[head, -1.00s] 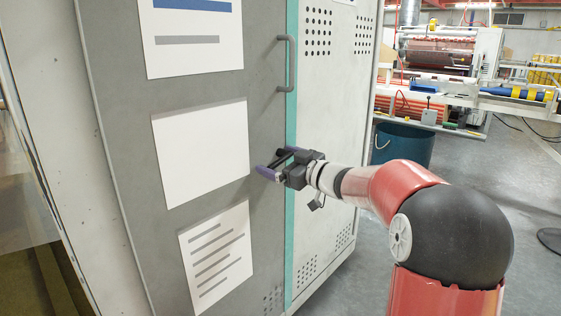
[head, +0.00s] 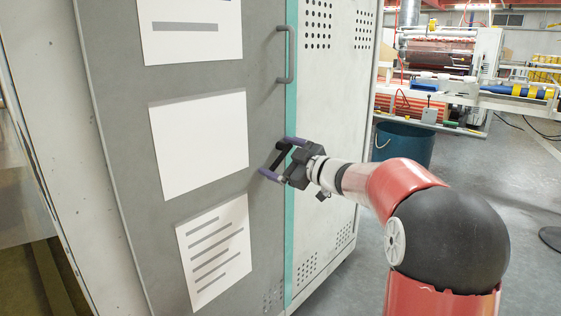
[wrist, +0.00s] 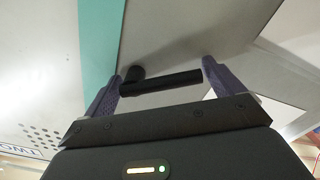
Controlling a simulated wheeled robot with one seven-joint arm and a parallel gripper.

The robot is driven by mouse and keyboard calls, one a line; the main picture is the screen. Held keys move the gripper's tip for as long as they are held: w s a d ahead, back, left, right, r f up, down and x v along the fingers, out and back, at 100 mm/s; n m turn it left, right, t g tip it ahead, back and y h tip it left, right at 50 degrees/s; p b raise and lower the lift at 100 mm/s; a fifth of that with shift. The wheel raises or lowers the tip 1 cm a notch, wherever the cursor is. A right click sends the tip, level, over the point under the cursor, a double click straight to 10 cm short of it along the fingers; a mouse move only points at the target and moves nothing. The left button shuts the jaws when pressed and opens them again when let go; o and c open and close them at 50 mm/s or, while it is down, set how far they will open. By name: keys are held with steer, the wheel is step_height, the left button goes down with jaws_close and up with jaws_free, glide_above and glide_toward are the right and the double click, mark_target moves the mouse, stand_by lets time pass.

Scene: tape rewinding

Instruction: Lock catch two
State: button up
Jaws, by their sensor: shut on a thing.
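Catch two is a black turn handle (head: 282,154) on the grey cabinet door, beside the teal strip. In the wrist view the black handle (wrist: 165,83) runs roughly level, with its round pivot end at the left near the strip. My gripper (head: 278,157) reaches it from the right, with one purple finger at each end of the handle. The wrist view shows the same fingers of my gripper (wrist: 160,86) bracketing the handle lengthwise. It is shut on the handle. An upside-down label (wrist: 18,149), seemingly reading TWO, shows at lower left in the wrist view.
The grey door (head: 115,85) carries white sheets and a pull handle (head: 289,55) above the catch. The teal strip (head: 289,230) separates it from a perforated white panel (head: 325,240). A dark bin (head: 405,145) stands behind my arm. Open floor lies at the right.

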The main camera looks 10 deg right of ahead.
steer(key=n+b, duration=0.1)
steer(key=n, duration=0.1)
steer(key=f+n+b, duration=0.1)
steer(key=n+b, duration=0.1)
steer(key=d+n+b, duration=0.1)
steer(key=n, duration=0.1)
steer(key=shift+w+f, duration=0.3)
steer(key=shift+w, duration=0.1)
steer(key=n+b, duration=0.2)
steer(key=n, duration=0.1)
steer(key=shift+w+d+f+n, duration=0.1)
steer(key=shift+w+d+n, duration=0.1)
steer(key=shift+d+n, duration=0.1)
steer(key=shift+w+d+n+b, duration=0.25)
steer(key=shift+n+b, duration=0.45)
steer(key=shift+n, duration=0.3)
steer(key=o, duration=1.1)
steer(key=shift+c, duration=0.2)
steer(key=shift+s, duration=0.1)
steer(key=v, duration=0.7)
steer(key=shift+s+d, duration=0.25)
